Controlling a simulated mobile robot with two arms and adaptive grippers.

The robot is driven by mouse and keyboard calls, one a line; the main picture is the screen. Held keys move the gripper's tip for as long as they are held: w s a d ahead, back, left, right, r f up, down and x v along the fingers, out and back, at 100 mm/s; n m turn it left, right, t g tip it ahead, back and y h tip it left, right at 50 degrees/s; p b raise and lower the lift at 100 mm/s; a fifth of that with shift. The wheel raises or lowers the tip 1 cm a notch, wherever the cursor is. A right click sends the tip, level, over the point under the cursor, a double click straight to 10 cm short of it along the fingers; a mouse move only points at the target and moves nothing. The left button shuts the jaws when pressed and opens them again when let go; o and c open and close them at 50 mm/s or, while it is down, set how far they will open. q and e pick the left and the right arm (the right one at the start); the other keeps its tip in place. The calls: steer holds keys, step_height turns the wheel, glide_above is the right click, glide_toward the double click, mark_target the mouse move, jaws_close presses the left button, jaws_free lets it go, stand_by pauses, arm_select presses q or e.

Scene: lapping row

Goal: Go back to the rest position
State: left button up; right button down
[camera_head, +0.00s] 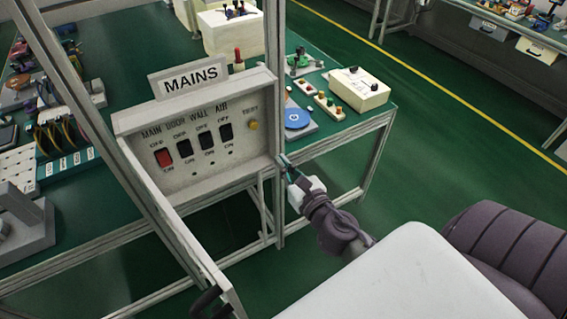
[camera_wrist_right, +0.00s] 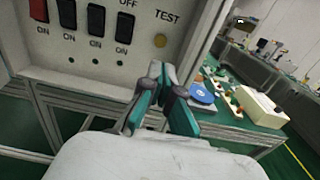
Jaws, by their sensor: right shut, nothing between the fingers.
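My right gripper (camera_head: 284,163) is at the lower right corner of the grey MAINS panel (camera_head: 213,172) in the head view. In the right wrist view its teal fingers (camera_wrist_right: 160,75) meet at the tips, below the TEST button (camera_wrist_right: 160,41); it is shut and empty. I cannot tell whether the fingers touch the panel or its frame. The panel carries a red switch (camera_head: 164,157) and several black switches in a row. My left gripper is not in view.
An aluminium frame post (camera_head: 277,110) stands beside the panel. A green bench (camera_head: 125,55) behind holds a white box (camera_head: 357,90), a blue disc (camera_head: 298,118) and coloured buttons. Open green floor (camera_head: 440,140) lies to the right, with a yellow line (camera_head: 445,88).

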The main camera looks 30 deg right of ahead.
steer(key=s+f+m+g, duration=0.3)
steer(key=f+m, duration=0.2)
steer(key=f, duration=0.6)
steer(key=s+d+f+m+g, duration=0.1)
steer(key=s+f+m+g, duration=0.3)
steer(key=f, duration=0.7)
steer(key=s+f+m+g, duration=0.1)
steer(key=s+f+m, duration=0.1)
steer(key=f+m, duration=0.6)
steer(key=s+a+f+m+g, duration=0.2)
steer(key=s+f+m, duration=0.3)
steer(key=s, duration=0.5)
steer(key=s+a+f+m+g, duration=0.1)
steer(key=s+f+m+g, duration=0.3)
steer(key=s+f, duration=0.6)
steer(key=s+a+f+m+g+y, duration=0.1)
steer(key=s+a+f+m+g, duration=0.1)
steer(key=s+f+m, duration=0.5)
steer(key=s+f+g, duration=0.1)
steer(key=s, duration=0.2)
steer(key=shift+a+f, duration=0.2)
steer(key=shift+a, duration=0.1)
steer(key=shift+w+d, duration=0.1)
stand_by(1.3)
